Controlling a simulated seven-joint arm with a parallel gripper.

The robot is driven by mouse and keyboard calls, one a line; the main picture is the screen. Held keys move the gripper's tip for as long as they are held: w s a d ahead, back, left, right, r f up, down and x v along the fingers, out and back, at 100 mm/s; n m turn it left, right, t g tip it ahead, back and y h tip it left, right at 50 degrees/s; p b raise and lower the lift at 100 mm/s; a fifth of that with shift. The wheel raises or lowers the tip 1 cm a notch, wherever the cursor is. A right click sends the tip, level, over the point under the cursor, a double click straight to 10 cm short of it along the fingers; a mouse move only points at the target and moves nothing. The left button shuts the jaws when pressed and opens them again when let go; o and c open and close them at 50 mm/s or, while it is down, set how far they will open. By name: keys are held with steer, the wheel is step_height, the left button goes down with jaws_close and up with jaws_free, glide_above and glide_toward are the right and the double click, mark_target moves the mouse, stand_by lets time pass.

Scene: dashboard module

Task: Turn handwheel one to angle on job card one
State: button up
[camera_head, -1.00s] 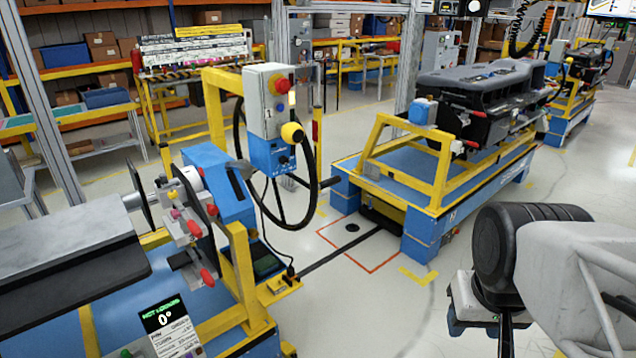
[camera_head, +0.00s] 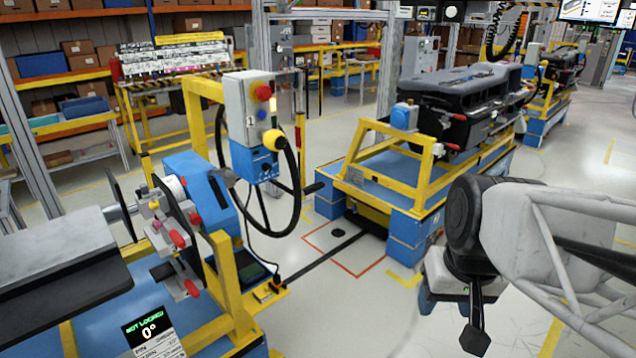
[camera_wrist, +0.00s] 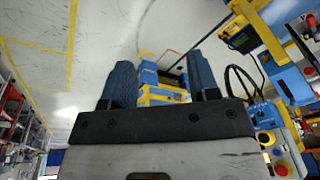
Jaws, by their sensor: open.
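The black handwheel (camera_head: 298,198) stands upright at the centre left of the head view, with a dark handle (camera_head: 313,188) on its right rim. In the wrist view the handwheel (camera_wrist: 232,72) is right of my fingers, clearly apart from them. A card (camera_head: 160,347) below a small display (camera_head: 149,328) reading "NOT LOCKED 0°" is at the bottom left; its small print is unreadable and its lower part is cut off. My gripper (camera_wrist: 161,85) shows two blue fingers spread apart with nothing between them. In the head view my arm is at the right, away from the wheel.
A grey control box (camera_head: 246,98) with a red button and yellow knob stands by the wheel. A yellow-and-blue cart (camera_head: 425,165) carries a black dashboard module (camera_head: 470,95) behind. A blue bench with a roller is at the left. Open floor (camera_head: 345,295) lies between bench and arm.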

steer(key=w+a+r+g+y, duration=0.1)
steer(key=w+a+y, duration=0.15)
steer(key=w, duration=0.55)
steer(key=w+a+r+g+y, duration=0.1)
steer(key=w+a, duration=0.2)
steer(key=w, duration=0.5)
steer(key=g+y, duration=0.1)
steer(key=y, duration=0.7)
glide_above(320, 187)
steer(key=s+d, duration=0.4)
steer(key=s, duration=0.3)
steer(key=s+d, duration=0.3)
steer(key=s, duration=0.5)
step_height(320, 187, down, 8)
steer(key=w+f+y, duration=0.1)
steer(key=w+f, duration=0.2)
steer(key=w, duration=0.2)
steer(key=w+f+y, duration=0.2)
steer(key=w+f, duration=0.1)
steer(key=w, duration=0.2)
steer(key=w+a+f+m+y, duration=0.1)
steer(key=w+f, duration=0.2)
steer(key=w, duration=0.2)
steer(key=shift+w+f+t, duration=0.1)
steer(key=shift+f+t, duration=0.2)
steer(key=shift+f, duration=0.1)
steer(key=shift+a, duration=0.2)
